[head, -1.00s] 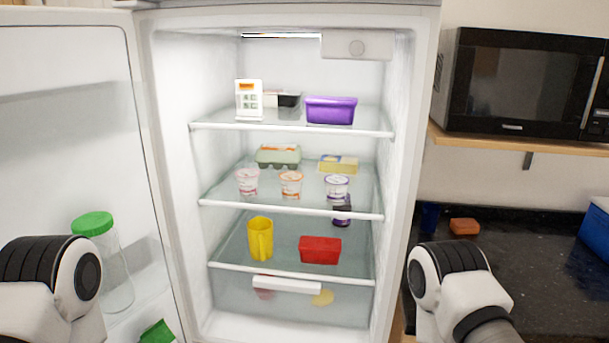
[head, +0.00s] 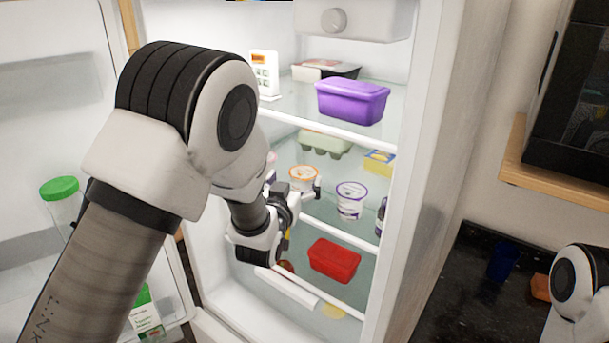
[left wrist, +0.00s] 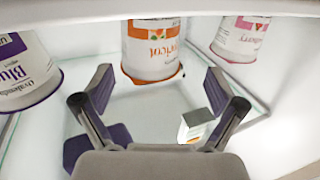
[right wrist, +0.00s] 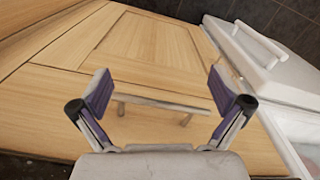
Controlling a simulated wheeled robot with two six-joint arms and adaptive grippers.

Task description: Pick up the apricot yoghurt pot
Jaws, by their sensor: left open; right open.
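The apricot yoghurt pot (head: 304,177), white with an orange rim, stands on the middle fridge shelf. In the left wrist view the pot (left wrist: 153,48) shows its orange lettering, just beyond and between the fingertips. My left gripper (head: 298,192) is open and empty, close in front of the pot; it also shows in the left wrist view (left wrist: 160,92). A purple-rimmed blueberry pot (head: 351,200) stands to the right. A pink-labelled pot (left wrist: 241,38) is on the other side, mostly hidden by my arm in the head view. My right gripper (right wrist: 160,92) is open and empty, facing wooden cabinet fronts.
The upper shelf holds a purple tub (head: 351,102) and a white timer-like item (head: 264,74). A green egg box (head: 326,143) and yellow packet (head: 380,162) stand behind the pots. A red tub (head: 334,260) is below. The fridge's right wall (head: 425,130) is near.

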